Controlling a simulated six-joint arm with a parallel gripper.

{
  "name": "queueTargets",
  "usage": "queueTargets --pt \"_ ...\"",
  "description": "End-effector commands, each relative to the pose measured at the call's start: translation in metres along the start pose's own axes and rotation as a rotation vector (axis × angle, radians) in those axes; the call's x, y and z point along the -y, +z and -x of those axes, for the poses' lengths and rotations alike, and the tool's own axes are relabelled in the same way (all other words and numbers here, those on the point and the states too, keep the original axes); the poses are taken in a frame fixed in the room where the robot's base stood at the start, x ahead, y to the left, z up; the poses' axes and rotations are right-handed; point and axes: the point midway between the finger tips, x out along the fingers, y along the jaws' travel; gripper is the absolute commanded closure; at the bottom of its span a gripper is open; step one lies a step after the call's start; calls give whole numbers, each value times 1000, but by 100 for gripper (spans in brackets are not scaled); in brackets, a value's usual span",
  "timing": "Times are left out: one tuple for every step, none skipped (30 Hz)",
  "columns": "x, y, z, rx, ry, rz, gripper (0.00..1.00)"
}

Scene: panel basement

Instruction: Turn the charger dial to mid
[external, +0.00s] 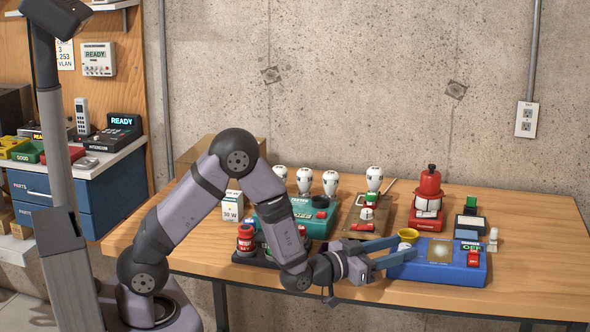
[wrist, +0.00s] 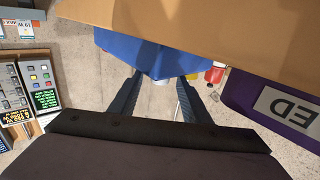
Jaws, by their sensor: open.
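I cannot make out which part is the charger dial. My gripper (external: 407,246) is open, with its blue fingers reaching to the left end of the blue box, near the yellow part. In the wrist view my gripper (wrist: 160,82) has its fingers apart on either side of a blue shape (wrist: 150,55); whether they touch it is unclear.
A teal box (external: 312,222) with white bulbs stands behind my wrist. A red bottle-shaped item (external: 430,183) on a red base stands behind the blue box. Dark-based red knobs (external: 246,240) are beside my forearm. The table's right end (external: 545,250) is clear.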

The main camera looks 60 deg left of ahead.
Motion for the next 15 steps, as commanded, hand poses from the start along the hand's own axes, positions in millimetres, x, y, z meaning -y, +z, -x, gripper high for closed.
queueTargets --pt "0 0 -2 0 0 0 57" --pt "0 0 -3 0 0 0 57" --pt "0 0 -4 0 0 0 57" --pt "0 0 -4 0 0 0 57" --pt "0 0 -4 0 0 0 57" --pt "0 0 -4 0 0 0 57" --pt "0 0 -4 0 0 0 57" --pt "0 0 -4 0 0 0 57" --pt "0 0 -4 0 0 0 57" --pt "0 0 -4 0 0 0 57" --pt "0 0 -4 0 0 0 59" --pt "0 0 -4 0 0 0 69" --pt "0 0 -4 0 0 0 76" --pt "0 0 -4 0 0 0 83" --pt "0 0 -4 0 0 0 93"
